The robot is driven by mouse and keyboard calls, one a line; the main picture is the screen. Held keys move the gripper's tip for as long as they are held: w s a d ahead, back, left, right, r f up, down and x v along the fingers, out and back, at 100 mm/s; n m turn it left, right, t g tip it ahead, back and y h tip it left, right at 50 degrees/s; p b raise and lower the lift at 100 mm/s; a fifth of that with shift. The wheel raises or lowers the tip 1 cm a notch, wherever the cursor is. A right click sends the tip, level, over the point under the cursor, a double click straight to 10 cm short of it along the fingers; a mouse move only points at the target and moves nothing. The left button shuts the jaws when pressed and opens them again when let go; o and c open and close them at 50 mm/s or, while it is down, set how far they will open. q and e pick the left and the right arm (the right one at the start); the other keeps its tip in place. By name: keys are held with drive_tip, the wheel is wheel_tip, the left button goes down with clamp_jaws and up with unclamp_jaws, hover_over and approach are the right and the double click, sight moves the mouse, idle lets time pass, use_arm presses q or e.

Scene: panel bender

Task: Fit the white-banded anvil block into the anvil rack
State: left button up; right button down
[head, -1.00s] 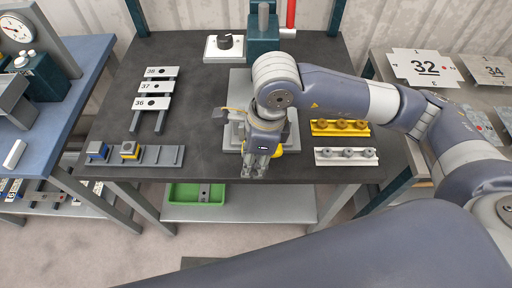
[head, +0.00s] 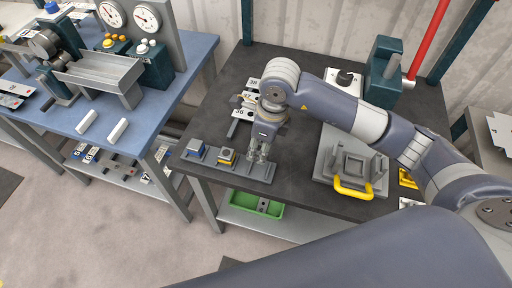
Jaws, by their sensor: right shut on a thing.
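The anvil rack (head: 248,174) is a long grey strip with slots near the front left edge of the dark table. A blue-banded block (head: 195,149) sits at its left end, and a yellow-banded block (head: 227,157) sits to the right of that. My right gripper (head: 261,158) points down over the right part of the rack, to the right of the yellow-banded block. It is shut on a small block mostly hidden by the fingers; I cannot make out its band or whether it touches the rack. My left gripper is not in view.
Behind the gripper are numbered plates (head: 246,101) on a stand. A grey fixture with a yellow handle (head: 353,190) stands to the right. A green bin (head: 251,206) is on the shelf below. A blue bench (head: 140,106) with gauges is at the left.

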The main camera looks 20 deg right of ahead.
drive_tip(key=shift+d+f, duration=0.15)
drive_tip(key=shift+f, duration=0.25)
drive_tip(key=shift+s+f+b, duration=0.1)
drive_tip(key=shift+f+b, duration=0.25)
drive_tip(key=shift+b, duration=0.05)
drive_tip(key=shift+f+b, duration=0.95)
drive_tip(key=shift+f, duration=0.6)
drive_tip(key=shift+f+b, duration=0.8)
use_arm(q)
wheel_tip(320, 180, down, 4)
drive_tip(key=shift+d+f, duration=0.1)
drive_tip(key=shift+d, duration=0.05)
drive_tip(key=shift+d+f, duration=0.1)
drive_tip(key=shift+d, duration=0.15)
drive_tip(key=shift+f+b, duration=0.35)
drive_tip(key=shift+b, duration=0.05)
use_arm(e)
drive_tip(key=shift+f, duration=0.2)
